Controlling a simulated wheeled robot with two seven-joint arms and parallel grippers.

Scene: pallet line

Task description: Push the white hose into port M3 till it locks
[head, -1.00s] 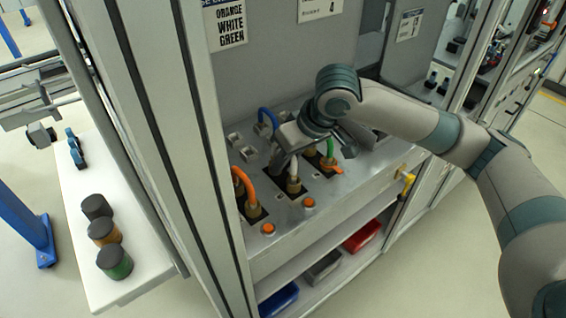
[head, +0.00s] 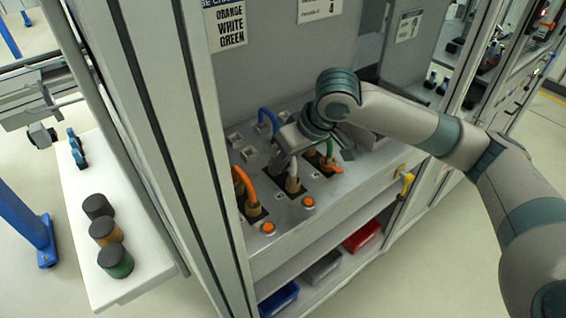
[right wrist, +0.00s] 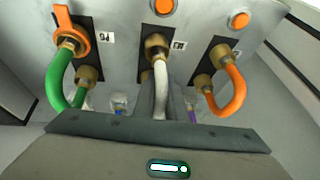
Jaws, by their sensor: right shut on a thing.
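My right gripper (right wrist: 161,95) is shut on the white hose (right wrist: 160,75), just behind its brass fitting. The dark fingers lie on both sides of the hose. In the head view the white hose (head: 292,171) comes down from my gripper to the panel. In the right wrist view its brass end (right wrist: 157,44) is at the middle dark port plate (right wrist: 153,15). The port label (right wrist: 178,44) beside it is too small to read surely. I cannot tell whether the end is fully seated. My left gripper is not in view.
The green hose (right wrist: 58,78) with an orange lever and the orange hose (right wrist: 238,90) flank the white one closely. A blue hose (head: 267,117) stands farther back. Orange buttons (head: 308,203) sit on the panel's front. A cabinet post (head: 150,120) rises left of the panel.

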